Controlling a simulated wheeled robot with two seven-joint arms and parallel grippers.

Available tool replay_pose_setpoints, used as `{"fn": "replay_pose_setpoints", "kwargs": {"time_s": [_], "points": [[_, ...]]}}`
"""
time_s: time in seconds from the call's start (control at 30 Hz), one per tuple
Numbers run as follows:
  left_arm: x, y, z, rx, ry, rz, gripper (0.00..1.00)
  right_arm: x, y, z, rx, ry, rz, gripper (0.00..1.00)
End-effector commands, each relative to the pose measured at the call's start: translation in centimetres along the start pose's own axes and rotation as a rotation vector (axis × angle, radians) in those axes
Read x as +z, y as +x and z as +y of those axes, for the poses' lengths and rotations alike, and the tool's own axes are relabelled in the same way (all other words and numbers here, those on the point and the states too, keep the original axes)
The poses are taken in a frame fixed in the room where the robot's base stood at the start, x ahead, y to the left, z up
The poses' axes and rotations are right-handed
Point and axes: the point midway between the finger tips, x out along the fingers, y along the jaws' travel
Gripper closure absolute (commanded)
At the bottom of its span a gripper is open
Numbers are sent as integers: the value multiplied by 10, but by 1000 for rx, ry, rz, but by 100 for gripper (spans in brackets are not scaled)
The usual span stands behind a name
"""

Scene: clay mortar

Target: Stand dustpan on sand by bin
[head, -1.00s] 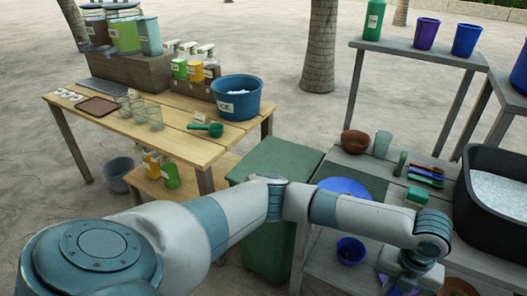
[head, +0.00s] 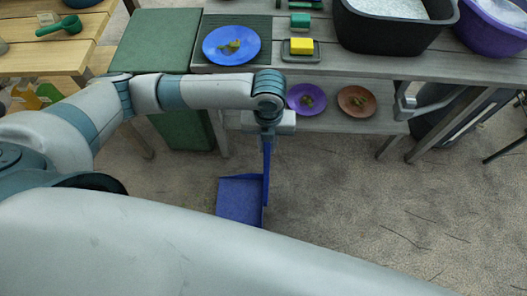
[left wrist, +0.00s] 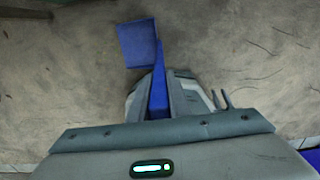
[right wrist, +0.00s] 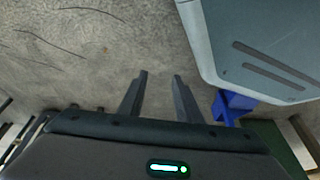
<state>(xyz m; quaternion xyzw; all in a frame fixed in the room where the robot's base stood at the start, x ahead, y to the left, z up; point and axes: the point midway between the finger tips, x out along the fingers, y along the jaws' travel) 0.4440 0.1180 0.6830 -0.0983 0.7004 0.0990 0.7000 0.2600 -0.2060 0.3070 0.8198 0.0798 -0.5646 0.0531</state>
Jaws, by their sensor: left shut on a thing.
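The blue dustpan (head: 239,196) hangs below my left gripper (head: 267,132) with its handle upright. My left gripper is shut on the handle; the left wrist view shows the dustpan (left wrist: 138,45) beyond the fingers. I cannot tell whether the pan touches the sand (head: 330,215). The green bin (head: 185,130) stands behind and to the left of the dustpan, partly hidden by my left arm. In the right wrist view my right gripper (right wrist: 160,78) is open and empty, with part of the blue dustpan (right wrist: 237,103) to its right.
A grey bench (head: 350,68) beside the bin carries a blue plate (head: 231,45) with scraps, a yellow sponge (head: 301,46) and a black basin (head: 392,28). Purple (head: 306,98) and brown (head: 356,101) plates lie on its lower shelf. Sand in front is open at right.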

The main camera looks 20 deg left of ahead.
Motion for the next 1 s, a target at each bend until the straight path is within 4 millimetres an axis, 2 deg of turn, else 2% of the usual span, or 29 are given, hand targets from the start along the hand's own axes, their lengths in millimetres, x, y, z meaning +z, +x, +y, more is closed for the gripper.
{"fn": "replay_pose_setpoints", "kwargs": {"time_s": [0.23, 0.57, 0.9, 1.0], "points": [[-8, 7, 10, -2, 0, -1, 100, -7, 0, -8, -7, 7, 20, 69], [-8, 10, 10, -1, 0, -1, 100, -7, 0, -2, -2, 2, 18, 69], [-8, 43, 10, -1, -2, -1, 100, -8, -1, 8, 8, -6, 25, 69], [-8, 47, 10, -1, 0, -2, 100, -7, -1, 7, 8, -6, 25, 69]]}}
